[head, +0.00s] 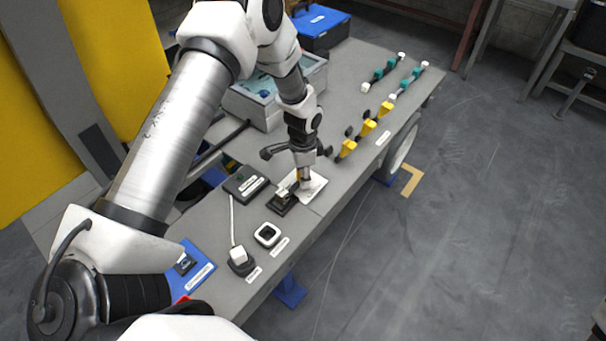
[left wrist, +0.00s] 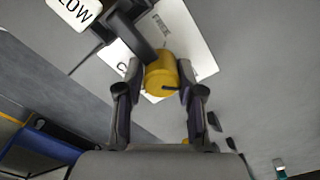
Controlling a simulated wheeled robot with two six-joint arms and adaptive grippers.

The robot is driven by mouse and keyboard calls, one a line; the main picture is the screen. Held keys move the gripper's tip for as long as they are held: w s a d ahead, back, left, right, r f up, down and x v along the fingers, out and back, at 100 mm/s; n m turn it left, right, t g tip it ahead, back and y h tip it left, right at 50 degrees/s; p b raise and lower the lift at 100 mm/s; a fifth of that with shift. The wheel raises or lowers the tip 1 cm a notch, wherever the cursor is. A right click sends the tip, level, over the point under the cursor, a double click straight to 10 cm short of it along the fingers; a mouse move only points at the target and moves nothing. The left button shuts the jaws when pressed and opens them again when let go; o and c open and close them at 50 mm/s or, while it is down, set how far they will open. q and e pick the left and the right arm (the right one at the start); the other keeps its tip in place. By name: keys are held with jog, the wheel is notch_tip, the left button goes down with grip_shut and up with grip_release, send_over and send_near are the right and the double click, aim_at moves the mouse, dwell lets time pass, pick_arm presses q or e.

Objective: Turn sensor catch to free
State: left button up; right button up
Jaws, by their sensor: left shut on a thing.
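A yellow round knob with a dark mark on its face, probably the sensor catch (left wrist: 160,80), sits between the fingers of my left gripper in the left wrist view. My left gripper (left wrist: 160,72) is shut on it, a finger on each side. In the head view my left gripper (head: 303,176) reaches down over a small dark fixture (head: 282,204) beside a white plate (head: 315,187). The plate (left wrist: 188,32) also shows behind the knob in the left wrist view, with small print partly hidden. My right gripper is out of view.
A dark labelled box (head: 245,183), a white square ring (head: 267,235) and a cabled white plug on a dark base (head: 241,262) stand close by. Yellow pieces (head: 367,127) and teal pieces (head: 391,66) line the bench farther off. Open floor lies to the right.

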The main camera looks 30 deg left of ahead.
pick_arm(q)
jog(key=shift+n+p, duration=0.5)
jog(key=shift+n, duration=0.2)
grip_shut()
jog(key=shift+s+n+p, duration=0.1)
jog(key=shift+n+p, duration=0.5)
jog(key=shift+n, duration=0.2)
jog(key=n+p, duration=0.2)
jog(key=n, duration=0.2)
jog(key=shift+s+p, duration=0.1)
jog(key=shift+p, duration=0.3)
jog(key=n+p, duration=0.2)
jog(key=n, duration=0.2)
jog(key=shift+f+n+p, duration=0.1)
jog(key=shift+n+p, duration=0.25)
jog(key=shift+n, duration=0.05)
jog(key=shift+s+f+n+p, duration=0.1)
jog(key=shift+n+p, duration=0.6)
jog(key=shift+n, duration=0.6)
